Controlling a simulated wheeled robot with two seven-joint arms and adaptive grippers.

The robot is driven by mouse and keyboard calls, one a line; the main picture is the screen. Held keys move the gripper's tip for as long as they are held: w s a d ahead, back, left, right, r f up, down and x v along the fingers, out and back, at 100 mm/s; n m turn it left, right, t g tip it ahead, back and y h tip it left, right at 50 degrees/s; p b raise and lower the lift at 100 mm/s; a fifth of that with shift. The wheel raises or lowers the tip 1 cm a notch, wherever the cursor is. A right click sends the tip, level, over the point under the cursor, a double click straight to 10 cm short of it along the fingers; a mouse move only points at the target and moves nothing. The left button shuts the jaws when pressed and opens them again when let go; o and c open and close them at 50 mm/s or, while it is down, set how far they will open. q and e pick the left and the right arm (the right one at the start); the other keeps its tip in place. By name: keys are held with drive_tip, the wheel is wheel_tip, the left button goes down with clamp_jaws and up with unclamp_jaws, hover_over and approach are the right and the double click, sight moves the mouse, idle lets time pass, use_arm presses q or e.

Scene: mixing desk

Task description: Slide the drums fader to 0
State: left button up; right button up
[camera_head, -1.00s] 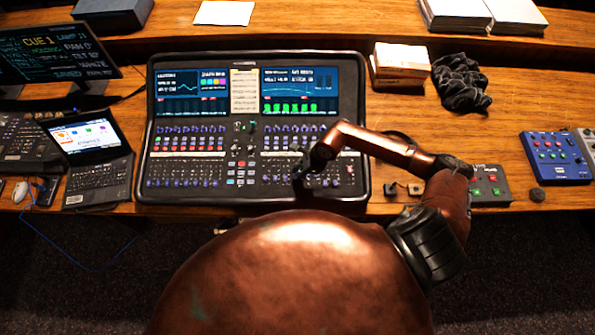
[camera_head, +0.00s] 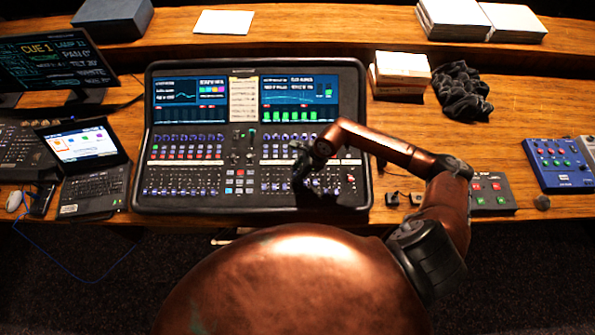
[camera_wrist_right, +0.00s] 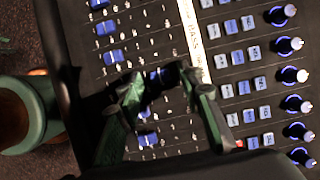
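The mixing desk (camera_head: 350,205) stands in the middle of the table, with rows of blue-capped faders at its lower edge. My right gripper (camera_head: 301,172) points down over the right-hand fader bank. In the right wrist view the two fingers of this gripper (camera_wrist_right: 160,78) are apart, their tips low over the fader slots. A pale label strip (camera_wrist_right: 193,35) runs beside the slots. I cannot make out which fader is drums. My left gripper is not in view.
An open laptop (camera_head: 95,187) and a monitor (camera_head: 50,62) stand to the left. A box with red and green buttons (camera_head: 492,190) and a blue pedal box (camera_head: 557,160) lie to the right. Dark cloth (camera_head: 461,92) and a book stack (camera_head: 400,70) sit behind.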

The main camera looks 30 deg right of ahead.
drive_tip(key=shift+d+r, duration=0.15)
drive_tip(key=shift+r, duration=0.05)
drive_tip(key=v, duration=1.1)
drive_tip(key=shift+r, duration=0.25)
drive_tip(key=shift+s, duration=0.1)
